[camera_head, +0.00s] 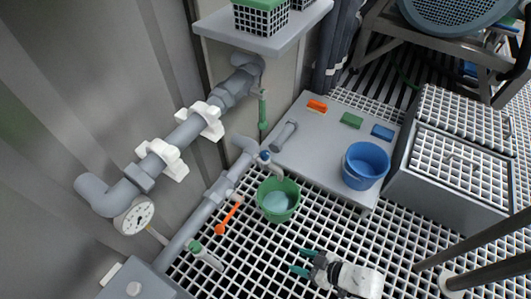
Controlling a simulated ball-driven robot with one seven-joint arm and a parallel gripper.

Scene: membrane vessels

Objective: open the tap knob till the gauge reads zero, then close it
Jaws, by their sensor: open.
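The round white gauge (135,216) hangs below the grey pipe elbow at the left; its needle reading is too small to tell. A small tap with a blue knob (264,156) sits at the pipe end, above a green bucket (278,209) holding pale liquid. I cannot tell whether the tap is open. An orange lever (227,217) and a green-topped fitting (201,253) also show along the lower pipe. My gripper (297,259) is open and empty, with teal fingers pointing left. It is over the white grating, below the bucket in the picture and apart from the tap.
A grey bench (320,165) behind the green bucket carries a blue bucket (366,164), and orange, green and blue blocks. A grey box (455,165) with grating lids stands at the right. A green lever (262,110) hangs on the upper pipe. Open grating lies around my gripper.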

